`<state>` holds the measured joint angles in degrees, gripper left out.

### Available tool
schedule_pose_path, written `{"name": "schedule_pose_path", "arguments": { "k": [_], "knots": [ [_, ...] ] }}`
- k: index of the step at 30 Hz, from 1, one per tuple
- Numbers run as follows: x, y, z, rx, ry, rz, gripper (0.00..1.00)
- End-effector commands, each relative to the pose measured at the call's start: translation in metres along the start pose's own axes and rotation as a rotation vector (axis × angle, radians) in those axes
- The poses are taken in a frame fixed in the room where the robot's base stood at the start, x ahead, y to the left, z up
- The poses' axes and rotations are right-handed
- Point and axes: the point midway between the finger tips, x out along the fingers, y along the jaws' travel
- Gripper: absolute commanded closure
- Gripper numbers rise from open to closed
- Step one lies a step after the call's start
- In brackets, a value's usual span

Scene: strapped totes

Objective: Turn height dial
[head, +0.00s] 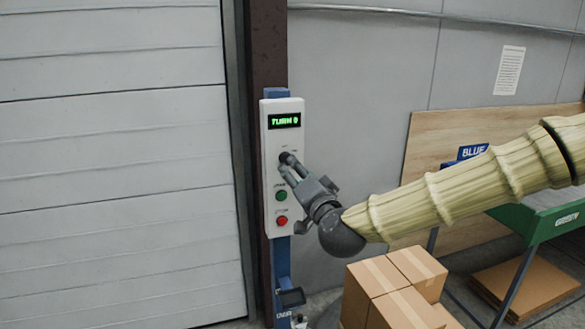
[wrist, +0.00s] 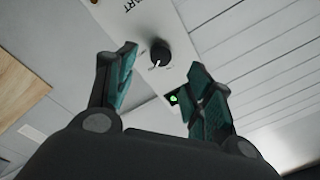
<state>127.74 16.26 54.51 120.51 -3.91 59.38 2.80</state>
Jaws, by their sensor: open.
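The height dial (wrist: 160,54) is a black round knob with a white pointer mark on a pale panel. In the wrist view it sits beyond my fingertips, between the two fingers and apart from them. In the head view the dial (head: 286,157) is partly hidden by my gripper (head: 286,166). The control box (head: 271,140) is upright on a blue post, with a lit green display (head: 285,120) above the dial. My gripper (wrist: 158,82) is open and empty, with its fingers on either side of the dial in the picture.
A green button (head: 281,195) and a red button (head: 282,221) sit below the dial, close to my gripper. Stacked cardboard boxes (head: 395,290) stand below my arm. A grey shutter door (head: 110,170) is at the left. A green-edged table (head: 530,218) is at the right.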

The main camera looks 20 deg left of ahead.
Motion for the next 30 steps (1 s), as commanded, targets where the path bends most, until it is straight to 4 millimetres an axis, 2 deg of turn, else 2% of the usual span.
{"name": "schedule_pose_path", "arguments": {
  "k": [3,9,23,26,29,30],
  "knots": [
    [-0.02,0.0,-0.001,0.0,0.0,0.0,0.47],
    [-0.041,0.0,-0.001,0.0,0.001,0.0,0.47],
    [-0.047,0.001,0.0,0.0,0.0,0.001,0.47],
    [-0.048,0.011,0.008,-0.002,-0.015,0.016,0.47],
    [-0.053,0.039,0.028,-0.01,-0.054,0.056,0.47],
    [-0.057,0.054,0.038,-0.014,-0.076,0.079,0.47]
  ]
}}
